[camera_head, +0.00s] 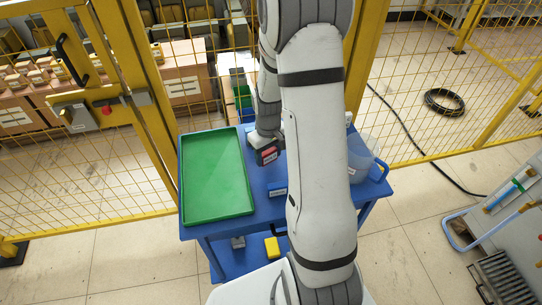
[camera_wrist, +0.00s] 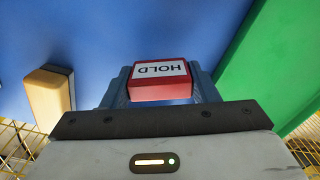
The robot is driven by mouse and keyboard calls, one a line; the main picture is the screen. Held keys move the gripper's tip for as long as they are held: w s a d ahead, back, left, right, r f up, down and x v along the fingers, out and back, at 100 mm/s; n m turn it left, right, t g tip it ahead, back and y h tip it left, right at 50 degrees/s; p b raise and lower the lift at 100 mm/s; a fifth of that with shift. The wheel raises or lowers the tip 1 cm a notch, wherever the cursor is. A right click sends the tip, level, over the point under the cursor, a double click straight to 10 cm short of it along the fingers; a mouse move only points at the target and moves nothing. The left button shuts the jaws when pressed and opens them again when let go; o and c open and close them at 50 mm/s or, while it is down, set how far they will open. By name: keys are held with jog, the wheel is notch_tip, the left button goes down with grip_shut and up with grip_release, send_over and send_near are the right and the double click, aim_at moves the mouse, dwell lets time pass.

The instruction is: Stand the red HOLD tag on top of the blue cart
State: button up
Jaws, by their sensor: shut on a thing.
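The red HOLD tag (camera_wrist: 160,90) is a small red block with a white label reading HOLD. In the wrist view it sits between the two fingers of my gripper (camera_wrist: 160,88), which are shut on it. In the head view the tag (camera_head: 268,155) shows at the end of my gripper (camera_head: 267,153), over the top of the blue cart (camera_head: 265,210), right of the green tray. I cannot tell whether the tag touches the cart top. The cart top also fills the background of the wrist view (camera_wrist: 110,35).
A green tray (camera_head: 249,206) covers the left of the cart top. A translucent jug (camera_head: 361,160) stands at the right, partly behind my arm. A yellow item (camera_head: 272,247) is on the lower shelf. Yellow fencing (camera_head: 125,208) stands behind.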

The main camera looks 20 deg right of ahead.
aim_at(268, 151)
jog(key=shift+f, duration=0.9)
jog(key=shift+f, duration=0.1)
jog(key=o, duration=1)
notch_tip(268, 151, up, 12)
jog(key=shift+r, duration=0.15)
jog(key=s+a+r+t, duration=0.1)
jog(key=s+a+r, duration=0.2)
jog(key=s, duration=0.2)
jog(key=s+a+r+m+t, duration=0.1)
jog(key=s+a+r, duration=0.2)
jog(key=s, duration=0.3)
jog(key=s+a+r+m, duration=0.1)
jog(key=s+a+r, duration=0.2)
jog(key=s+r, duration=0.2)
jog(key=shift+s+r+t, duration=0.25)
jog(key=shift+s+t, duration=0.15)
jog(key=shift+s, duration=0.1)
